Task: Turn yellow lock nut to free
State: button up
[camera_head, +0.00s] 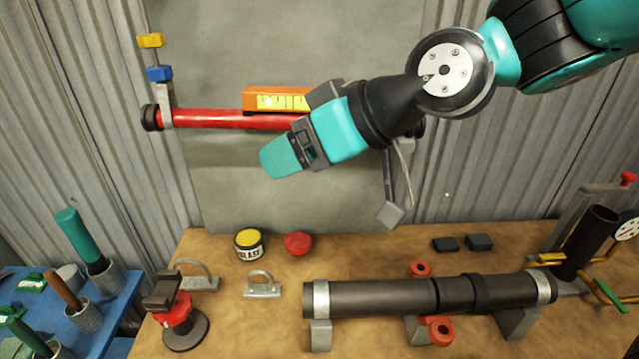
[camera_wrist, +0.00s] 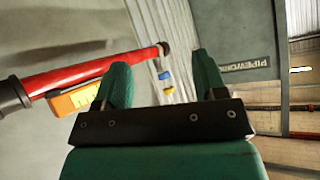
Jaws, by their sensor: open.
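A yellow block (camera_head: 150,41), which may be the lock nut, sits at the outer end of a thin stem at the upper left. A blue block (camera_head: 159,74) sits below it, nearer the red pipe (camera_head: 215,119). In the wrist view the yellow block (camera_wrist: 168,91) and blue block (camera_wrist: 164,76) show beyond the fingers, between them. My gripper (camera_head: 280,158) is open and empty, in front of the red pipe and well to the right of the yellow block. Its fingers also show in the wrist view (camera_wrist: 160,64). My arm hides the pipe's right part.
An orange level (camera_head: 275,98) lies along the red pipe, close to my gripper. The bench (camera_head: 240,325) below holds a dark pipe (camera_head: 380,297), a yellow-topped can (camera_head: 248,244) and a red ball-like thing (camera_head: 298,243). Space left of my gripper, before the wall, looks clear.

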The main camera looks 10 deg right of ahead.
jog(key=shift+g+h, duration=0.5)
jog(key=shift+h, duration=0.1)
jog(key=shift+s+d+f, duration=1.05)
jog(key=shift+s+f, duration=0.15)
jog(key=shift+s, duration=0.1)
